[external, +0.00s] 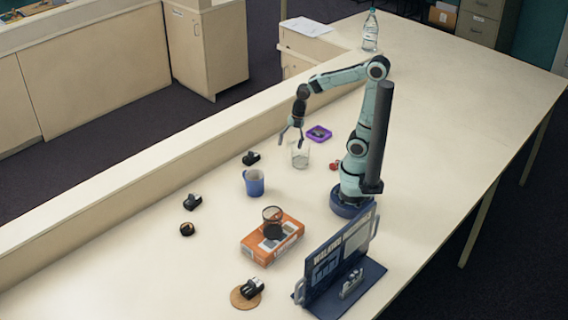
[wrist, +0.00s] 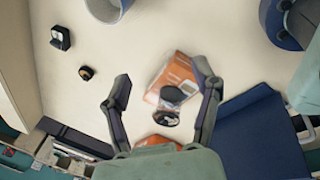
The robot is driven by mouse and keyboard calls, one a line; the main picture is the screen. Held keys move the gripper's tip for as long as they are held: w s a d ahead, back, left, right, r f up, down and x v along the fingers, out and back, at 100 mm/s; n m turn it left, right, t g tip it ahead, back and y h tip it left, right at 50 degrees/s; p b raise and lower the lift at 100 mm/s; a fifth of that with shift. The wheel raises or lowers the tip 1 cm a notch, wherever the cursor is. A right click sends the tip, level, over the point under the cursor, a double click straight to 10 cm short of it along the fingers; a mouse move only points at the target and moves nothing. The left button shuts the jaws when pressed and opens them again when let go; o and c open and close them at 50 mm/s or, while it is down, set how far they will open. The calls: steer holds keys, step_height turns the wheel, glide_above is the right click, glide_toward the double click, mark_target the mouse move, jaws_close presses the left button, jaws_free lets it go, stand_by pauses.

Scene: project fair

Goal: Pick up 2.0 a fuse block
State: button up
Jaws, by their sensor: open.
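Several small black blocks could be the fuse block, and I cannot tell for sure which is one. One black block (external: 251,158) lies beyond the blue mug. Another black block (external: 192,201) lies left of the mug and also shows at the upper left of the wrist view (wrist: 60,38). A third black block (external: 253,287) rests on a round wooden coaster (external: 238,300) at the front. My gripper (external: 290,140) is open and empty, raised above the table near the clear glass. In the wrist view my gripper (wrist: 161,75) has its fingers spread wide.
A blue mug (external: 254,183), a clear glass (external: 300,154), a purple tray (external: 319,134) and a small round black item (external: 187,229) stand about. An orange-and-white box (external: 259,245) carries a glass-like vessel (external: 272,215). A dark blue sign stand (external: 340,255) is at front right. The left front is clear.

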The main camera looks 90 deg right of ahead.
steer(key=s+d+f, duration=0.2)
steer(key=d+f, duration=0.1)
steer(key=d, duration=0.2)
steer(key=s+d+f+m, duration=0.1)
steer(key=d+f, duration=0.2)
steer(key=d, duration=0.3)
steer(key=s+d+f+m, duration=0.1)
steer(key=s+d+f, duration=0.1)
steer(key=d, duration=0.3)
steer(key=shift+s+d+f, duration=0.3)
steer(key=shift+d+f, duration=0.05)
steer(key=shift+f, duration=0.15)
steer(key=s+d+f+m+y, duration=0.1)
steer(key=s+d+f+m, duration=0.35)
steer(key=s, duration=0.45)
steer(key=m, duration=0.3)
glide_above(336, 162)
steer(key=s+d, duration=0.2)
steer(key=d, duration=0.1)
steer(key=f, duration=0.3)
steer(key=shift+w+a+f+t+y, duration=0.15)
steer(key=shift+a+f+t+y, duration=0.15)
steer(key=shift+y, duration=0.1)
steer(key=shift+f+m, duration=0.15)
steer(key=shift+m, duration=0.1)
steer(key=x, duration=0.6)
steer(key=shift+f, duration=0.15)
steer(key=shift+c, duration=0.3)
jaws_close()
